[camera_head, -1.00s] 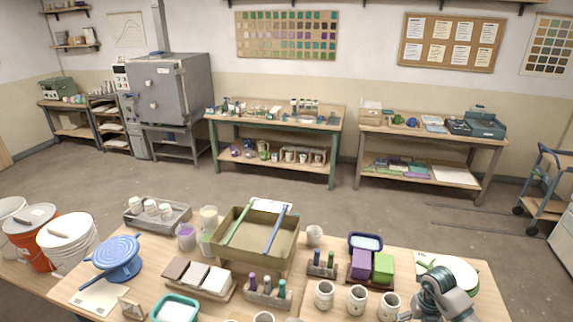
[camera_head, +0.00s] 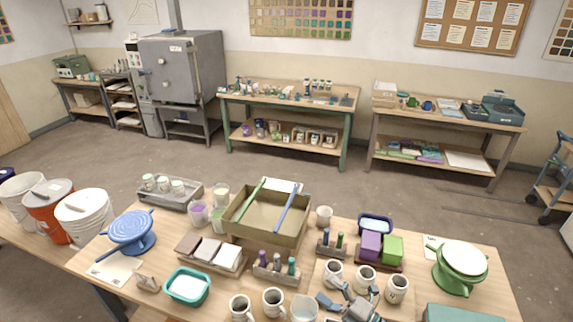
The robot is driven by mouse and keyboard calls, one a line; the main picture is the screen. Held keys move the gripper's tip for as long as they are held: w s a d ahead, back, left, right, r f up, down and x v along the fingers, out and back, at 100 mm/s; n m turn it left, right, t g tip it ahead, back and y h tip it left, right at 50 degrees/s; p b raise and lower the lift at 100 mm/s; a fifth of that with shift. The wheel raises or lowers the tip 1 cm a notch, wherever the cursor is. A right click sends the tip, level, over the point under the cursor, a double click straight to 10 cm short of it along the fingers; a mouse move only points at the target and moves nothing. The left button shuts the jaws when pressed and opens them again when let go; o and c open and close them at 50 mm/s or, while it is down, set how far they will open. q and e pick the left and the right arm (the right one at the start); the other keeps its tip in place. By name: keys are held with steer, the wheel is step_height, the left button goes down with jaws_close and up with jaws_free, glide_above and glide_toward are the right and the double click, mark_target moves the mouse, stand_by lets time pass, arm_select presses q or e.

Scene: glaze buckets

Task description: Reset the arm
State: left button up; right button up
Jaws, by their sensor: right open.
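My right gripper (camera_head: 347,300) is at the bottom edge of the head view, right of centre. Its grey and blue fingers are apart with nothing visible between them. It is close to the mugs, in front of a white mug (camera_head: 333,274); I cannot tell whether it touches any. The rest of my right arm is mostly cut off by the frame. My left gripper is not in view.
The near table holds an olive tray (camera_head: 264,232) with two sticks across it, a blue banding wheel (camera_head: 133,232), a teal tub (camera_head: 188,287), and a green stand with a white bowl (camera_head: 461,265). Buckets (camera_head: 83,215) stand at the left.

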steer(key=d+f+m+t+h, duration=0.3)
steer(key=d+m+h, duration=0.3)
steer(key=m, duration=0.4)
steer(key=d+f+m+t+h, duration=0.2)
steer(key=d+m+t+h, duration=0.25)
steer(key=m+h, duration=0.45)
steer(key=s+d+f+m+g+h, duration=0.3)
steer(key=s+d+f+m+g, duration=0.15)
steer(key=s+f+g, duration=0.4)
steer(key=s+a+f+m+g+y, duration=0.1)
steer(key=s+a+f+g, duration=0.1)
steer(key=s+f+g, duration=0.5)
steer(key=s+a+f+m+y, duration=0.15)
steer(key=s+f, duration=0.35)
steer(key=s, duration=0.5)
steer(key=s+f+g, duration=0.1)
steer(key=s+f, duration=0.1)
steer(key=f, duration=1.2)
steer(key=s+f+g, duration=0.1)
steer(key=s+f, duration=0.1)
steer(key=f, duration=1.2)
steer(key=s+d+f+g, duration=0.1)
steer(key=s+d+f, duration=0.1)
steer(key=s+f, duration=1.3)
steer(key=shift+s+d+h, duration=0.2)
steer(key=shift+s+h, duration=0.15)
steer(key=shift+s, duration=0.4)
